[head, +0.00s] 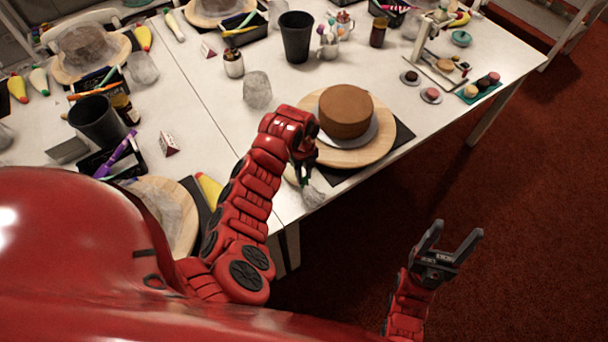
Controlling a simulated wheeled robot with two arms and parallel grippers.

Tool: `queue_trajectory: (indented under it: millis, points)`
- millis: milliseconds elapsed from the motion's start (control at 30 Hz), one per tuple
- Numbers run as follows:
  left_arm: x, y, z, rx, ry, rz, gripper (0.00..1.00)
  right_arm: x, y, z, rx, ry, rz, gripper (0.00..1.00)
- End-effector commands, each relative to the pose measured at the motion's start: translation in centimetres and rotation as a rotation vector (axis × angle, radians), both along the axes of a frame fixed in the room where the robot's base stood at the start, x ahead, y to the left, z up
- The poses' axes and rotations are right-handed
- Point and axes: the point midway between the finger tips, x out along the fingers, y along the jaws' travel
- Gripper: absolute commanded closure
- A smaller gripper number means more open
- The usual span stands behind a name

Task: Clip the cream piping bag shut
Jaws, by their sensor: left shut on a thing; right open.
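My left gripper (304,176) is shut, pointing down at the table's front edge beside the cake. A small dark green thing (305,182) shows at its fingertips; I cannot tell for sure if it is a clip. A pale, cream-coloured shape (291,175), which may be the cream piping bag, lies just left of the fingers, partly hidden by my arm. A crumpled translucent lump (313,196) lies just below the fingertips. I cannot tell whether the bag's end is clipped. My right gripper (458,238) is open and empty over the red floor, away from the table.
A brown cake (346,108) stands on a round wooden turntable (376,150). A yellow piping bag (208,189) lies left of my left arm. A black cup (297,36), a small white pot (234,64) and a clear crumpled lump (257,90) stand farther back. The table's middle is fairly clear.

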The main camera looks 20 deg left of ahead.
Motion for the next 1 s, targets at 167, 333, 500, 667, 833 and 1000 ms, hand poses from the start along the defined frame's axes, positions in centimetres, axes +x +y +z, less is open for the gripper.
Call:
queue_trajectory:
  millis: [167, 333, 500, 667, 833, 1000]
  points:
    - [0.0, 0.0, 0.01, 0.0, 0.0, 0.0, 1.0, 0.0, 0.0, 0.01, 0.0, 0.0, 0.0, 0.38]
    - [0.0, 0.0, -0.11, 0.0, 0.0, 0.0, 1.0, -0.01, 0.0, -0.21, 0.0, 0.0, 0.0, 0.38]
    - [0.0, 0.01, -0.23, 0.001, -0.001, 0.0, 1.0, 0.0, 0.0, -0.59, 0.0, 0.0, 0.0, 0.38]
    - [-0.01, -0.01, -0.3, 0.0, 0.0, 0.0, 1.0, 0.0, 0.0, -0.88, 0.0, 0.0, 0.0, 0.38]
    - [-0.01, -0.02, -0.22, -0.001, 0.001, 0.0, 1.0, 0.01, 0.0, -0.91, 0.0, 0.0, 0.0, 0.38]
    - [-0.01, -0.01, -0.21, 0.0, 0.0, 0.0, 1.0, 0.0, 0.0, -0.89, 0.0, 0.0, 0.0, 0.38]
